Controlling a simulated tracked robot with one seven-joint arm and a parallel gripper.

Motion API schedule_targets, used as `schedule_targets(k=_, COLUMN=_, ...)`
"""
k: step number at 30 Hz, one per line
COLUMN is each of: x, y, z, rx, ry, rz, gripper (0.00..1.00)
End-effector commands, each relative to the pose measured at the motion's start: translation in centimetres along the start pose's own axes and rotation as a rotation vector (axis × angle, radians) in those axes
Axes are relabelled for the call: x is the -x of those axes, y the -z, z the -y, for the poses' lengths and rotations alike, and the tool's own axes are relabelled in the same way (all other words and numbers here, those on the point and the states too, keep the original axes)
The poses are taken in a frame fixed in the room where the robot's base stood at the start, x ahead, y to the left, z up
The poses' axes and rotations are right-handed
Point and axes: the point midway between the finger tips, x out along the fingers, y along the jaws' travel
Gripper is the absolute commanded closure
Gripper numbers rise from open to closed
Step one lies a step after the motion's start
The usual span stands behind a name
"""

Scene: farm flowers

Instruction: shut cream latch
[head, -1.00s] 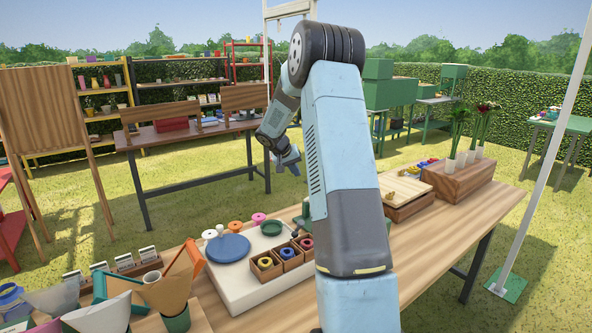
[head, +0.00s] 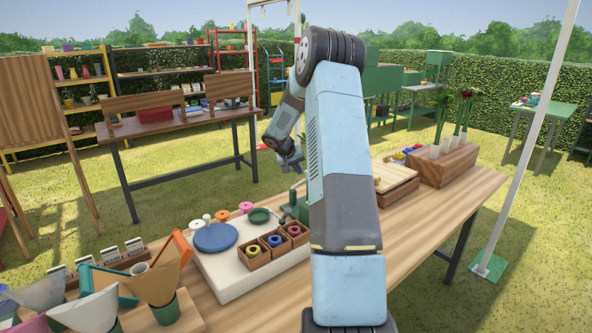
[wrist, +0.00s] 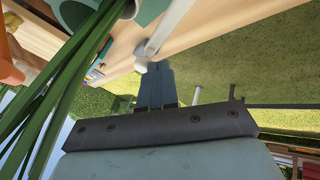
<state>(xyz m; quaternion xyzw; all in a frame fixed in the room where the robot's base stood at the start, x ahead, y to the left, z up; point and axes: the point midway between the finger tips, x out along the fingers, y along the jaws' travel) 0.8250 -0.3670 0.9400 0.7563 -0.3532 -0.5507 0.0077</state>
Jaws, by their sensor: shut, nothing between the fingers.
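My gripper (head: 292,158) hangs beyond the far edge of the wooden bench, partly behind my own arm in the head view. In the wrist view its dark fingers (wrist: 156,84) are together with nothing between them. A pale bar with a rounded end (wrist: 166,30) shows just past the fingertips there. It may be the cream latch, but I cannot be sure, nor whether it touches the fingers. Dark green bars (wrist: 50,85) run close by on the left in the wrist view. A green device (head: 298,206) stands on the bench beside my arm. No latch can be made out in the head view.
A cream board (head: 225,272) on the bench carries a blue disc (head: 215,238), spools and small wooden boxes (head: 252,257). Paper cones (head: 95,308) stand at front left. A wooden planter (head: 445,165) with flowers stands at the right.

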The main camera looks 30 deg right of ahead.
Motion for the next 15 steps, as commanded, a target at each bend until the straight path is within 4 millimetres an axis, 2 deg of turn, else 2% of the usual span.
schedule_targets(k=8, x=0.01, y=-0.02, z=-0.03, rx=-0.008, ry=-0.006, rz=0.004, gripper=1.0)
schedule_targets(k=15, x=-0.08, y=-0.38, z=-0.55, rx=-0.102, ry=-0.051, rz=0.05, gripper=1.0)
